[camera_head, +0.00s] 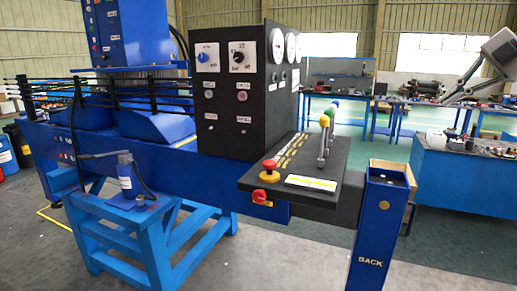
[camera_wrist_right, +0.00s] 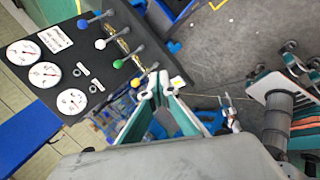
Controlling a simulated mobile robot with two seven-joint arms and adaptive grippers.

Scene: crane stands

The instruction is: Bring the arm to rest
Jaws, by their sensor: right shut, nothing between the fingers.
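My right gripper (camera_head: 450,97) shows at the upper right of the head view, on the grey end of my right arm. It is high and to the right of the crane stand's control console, apart from it. In the right wrist view, the gripper's fingers (camera_wrist_right: 160,82) come together at their tips with nothing between them. My left gripper is in neither view. The black control console (camera_head: 233,130) carries dials, knobs and a row of levers with coloured knobs (camera_head: 327,120). A red and yellow stop button (camera_head: 269,172) sits on its front panel.
The console stands on a blue frame (camera_head: 150,225). A blue post (camera_head: 376,230) marked BACK stands at its right. A blue workbench (camera_head: 460,178) is at the right, with more benches behind. Grey floor (camera_head: 300,262) is open in front.

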